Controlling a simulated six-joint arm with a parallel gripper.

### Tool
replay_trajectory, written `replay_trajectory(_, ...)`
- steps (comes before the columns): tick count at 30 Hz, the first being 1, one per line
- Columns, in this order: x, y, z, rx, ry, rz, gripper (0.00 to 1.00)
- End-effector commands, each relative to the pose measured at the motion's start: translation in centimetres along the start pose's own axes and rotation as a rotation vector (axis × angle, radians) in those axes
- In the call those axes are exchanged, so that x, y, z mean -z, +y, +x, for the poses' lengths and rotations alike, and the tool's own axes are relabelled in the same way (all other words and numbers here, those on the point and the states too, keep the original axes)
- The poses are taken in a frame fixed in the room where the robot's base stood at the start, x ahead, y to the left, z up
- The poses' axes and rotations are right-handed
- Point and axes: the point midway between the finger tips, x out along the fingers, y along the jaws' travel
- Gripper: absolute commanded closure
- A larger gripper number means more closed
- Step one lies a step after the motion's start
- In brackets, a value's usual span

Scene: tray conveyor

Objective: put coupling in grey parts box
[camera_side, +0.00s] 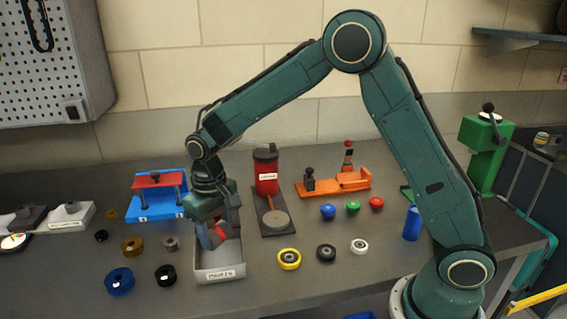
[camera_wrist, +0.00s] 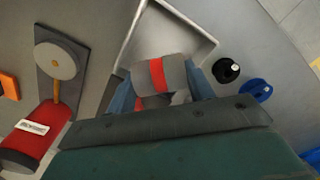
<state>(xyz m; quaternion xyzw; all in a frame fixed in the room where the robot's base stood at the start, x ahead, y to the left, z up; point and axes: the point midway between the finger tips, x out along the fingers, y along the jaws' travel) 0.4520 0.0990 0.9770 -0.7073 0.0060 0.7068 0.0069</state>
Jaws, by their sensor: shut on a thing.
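The grey parts box (camera_side: 219,273) stands on the bench with a "PARTS" label on its front. It also shows in the wrist view (camera_wrist: 205,45). My gripper (camera_side: 214,234) is over the box, pointing down. It is shut on the coupling (camera_side: 221,232), a grey cylinder with a red band. In the wrist view the coupling (camera_wrist: 158,74) sits between the two blue-grey fingers, over the box's near part. I cannot tell whether the coupling touches the box floor.
Left of the box are a black ring (camera_side: 166,275), a blue ring (camera_side: 119,281) and a small grey part (camera_side: 170,243). Right of it are a yellow ring (camera_side: 289,259) and a red press (camera_side: 266,172). A blue fixture (camera_side: 158,205) stands behind left.

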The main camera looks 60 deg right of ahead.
Motion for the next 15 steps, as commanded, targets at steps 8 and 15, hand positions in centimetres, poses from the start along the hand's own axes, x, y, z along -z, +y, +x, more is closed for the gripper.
replay_trajectory(8,0.0,0.0,0.6,0.0,0.0,0.0,0.75)
replay_trajectory(15,0.0,0.0,2.6,-0.001,-0.003,0.0,0.75)
